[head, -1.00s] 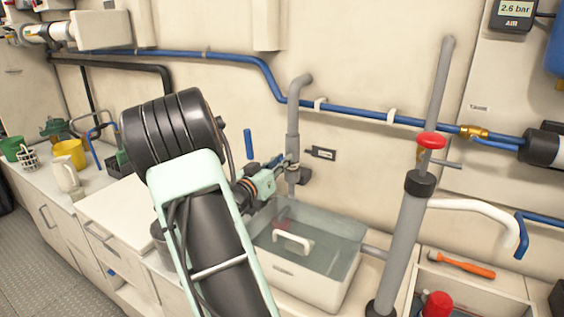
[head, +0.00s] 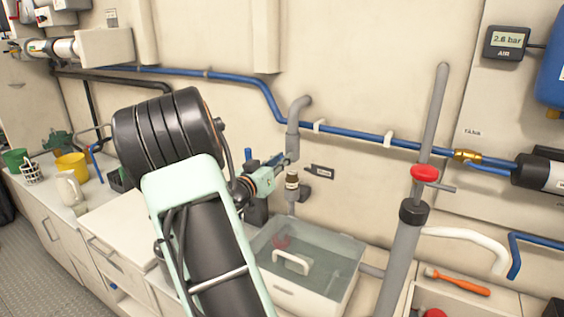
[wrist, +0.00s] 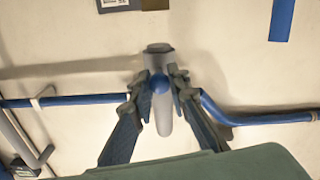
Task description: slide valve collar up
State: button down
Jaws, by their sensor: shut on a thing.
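The upright grey pipe (head: 293,138) on the wall bends over at its top. My gripper (head: 287,160) reaches it from the left and is shut on the grey valve collar around it. The collar is largely hidden by the jaws in the head view. Below the jaws a brass-coloured and dark fitting (head: 292,181) shows bare. In the wrist view, which looks upside down, my two fingers (wrist: 158,84) close in at the grey collar (wrist: 158,48), with a round blue part (wrist: 159,84) between them.
A clear-topped box (head: 310,262) stands below the pipe. A blue pipe (head: 350,132) runs along the wall behind. To the right stands a thick grey post (head: 405,250) with a red knob (head: 424,173).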

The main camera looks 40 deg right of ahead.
jog(key=c, duration=1.8)
grip_release()
jog(key=shift+a, duration=0.1)
jog(key=v, duration=1.2)
